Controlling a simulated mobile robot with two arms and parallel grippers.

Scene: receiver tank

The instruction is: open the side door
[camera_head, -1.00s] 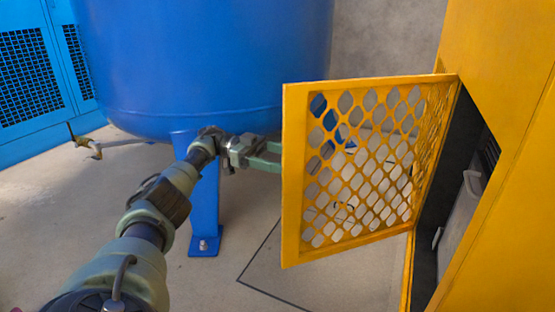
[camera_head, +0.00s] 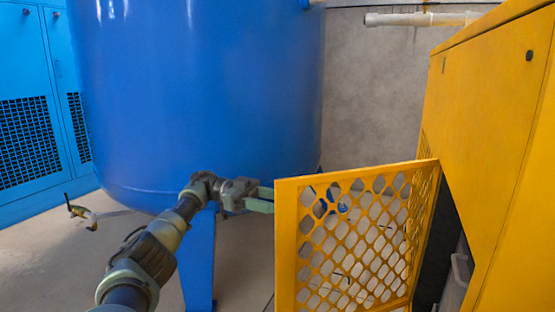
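The side door (camera_head: 286,245) is a yellow panel with a diamond mesh. It stands swung out from the yellow cabinet (camera_head: 490,110), joined to it on the right, and leaves a dark opening (camera_head: 440,235) behind it. The lower edge of the door is cut off by the picture. My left gripper (camera_head: 262,198) is at the door's free left edge, near its top corner. Its green fingers look apart, and their tips pass behind the door frame. I cannot tell whether they touch it. My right gripper is out of view.
A large blue tank (camera_head: 200,90) stands behind my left arm, with a blue leg (camera_head: 198,260) beside the arm. A blue cabinet (camera_head: 25,100) with dark grilles is at the left. A pale pipe (camera_head: 415,19) runs along the grey wall. Some floor (camera_head: 60,250) is clear at left.

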